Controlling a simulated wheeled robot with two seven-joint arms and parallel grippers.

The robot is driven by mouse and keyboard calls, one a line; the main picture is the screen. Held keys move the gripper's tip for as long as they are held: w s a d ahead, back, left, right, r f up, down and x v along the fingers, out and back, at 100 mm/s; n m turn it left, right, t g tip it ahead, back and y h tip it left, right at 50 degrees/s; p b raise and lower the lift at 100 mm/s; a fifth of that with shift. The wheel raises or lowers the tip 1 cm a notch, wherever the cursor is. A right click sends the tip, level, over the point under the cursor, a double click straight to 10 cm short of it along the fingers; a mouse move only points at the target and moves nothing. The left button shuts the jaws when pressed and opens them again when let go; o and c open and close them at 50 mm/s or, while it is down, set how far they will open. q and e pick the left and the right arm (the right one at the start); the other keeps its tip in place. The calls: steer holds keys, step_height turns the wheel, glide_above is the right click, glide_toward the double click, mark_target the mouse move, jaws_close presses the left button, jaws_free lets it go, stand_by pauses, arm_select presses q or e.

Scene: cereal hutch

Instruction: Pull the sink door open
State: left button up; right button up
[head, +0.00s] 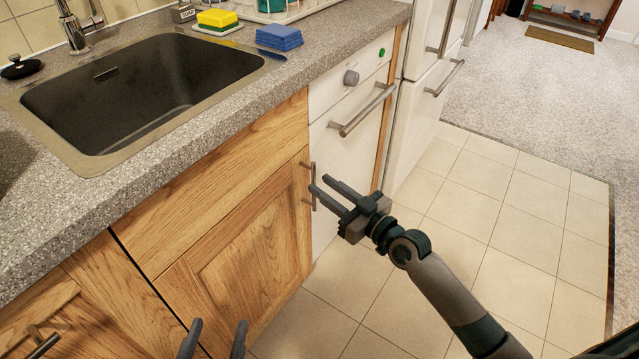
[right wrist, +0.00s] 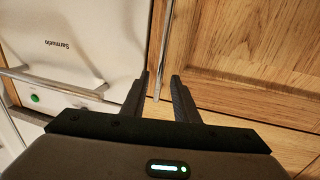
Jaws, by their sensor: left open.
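The sink door (head: 235,262) is a wooden panel under the sink, and it looks closed. Its upright metal bar handle (head: 305,185) is at the door's right edge. My right gripper (head: 319,184) is open, with its fingertips at the handle. In the right wrist view the handle (right wrist: 165,45) runs between the two open fingers (right wrist: 158,82), and I see no finger closed on it. The door also shows in that view (right wrist: 240,50). My left gripper (head: 215,330) is open and empty at the bottom edge, in front of the door's lower part.
A white dishwasher (head: 340,140) with a bar handle (head: 362,112) stands right of the door. A white fridge (head: 420,120) is beyond it. The sink (head: 140,90) is in the grey counter above. Another handle (head: 45,345) is at lower left. The tiled floor (head: 480,210) is clear.

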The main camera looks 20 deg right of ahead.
steer(key=shift+x, duration=1.25)
jaws_close()
